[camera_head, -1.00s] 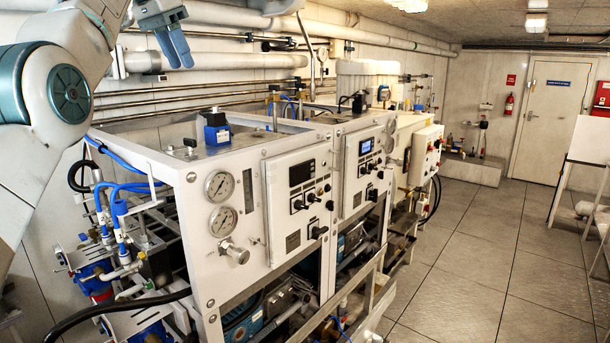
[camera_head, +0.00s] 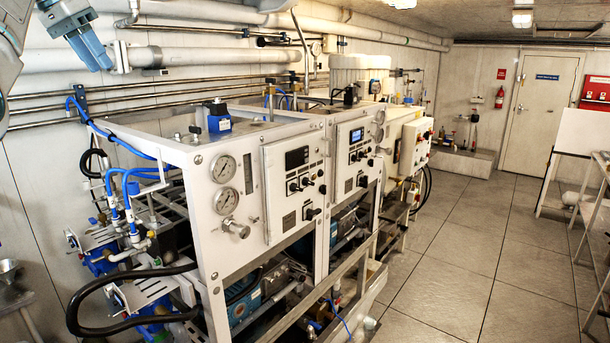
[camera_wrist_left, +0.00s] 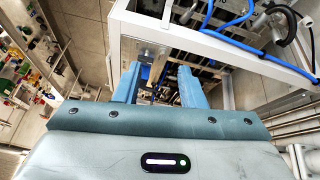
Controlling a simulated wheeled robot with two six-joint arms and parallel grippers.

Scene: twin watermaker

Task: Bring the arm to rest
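My left gripper (camera_head: 92,62) hangs at the top left of the head view, with its blue fingers pointing down and to the right. It appears in front of the wall pipes, left of and above the white machine frame. In the left wrist view the two blue fingers (camera_wrist_left: 158,72) stand apart with nothing held between them. Part of my left arm shows at the left edge of the head view. My right gripper is in neither view.
The white watermaker frame (camera_head: 180,150) with gauges (camera_head: 223,168), panels and blue hoses (camera_head: 125,185) fills the middle left. Pipes (camera_head: 190,60) run along the wall behind. Tiled floor (camera_head: 450,240) lies open on the right, with a metal stand (camera_head: 590,190) at the edge.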

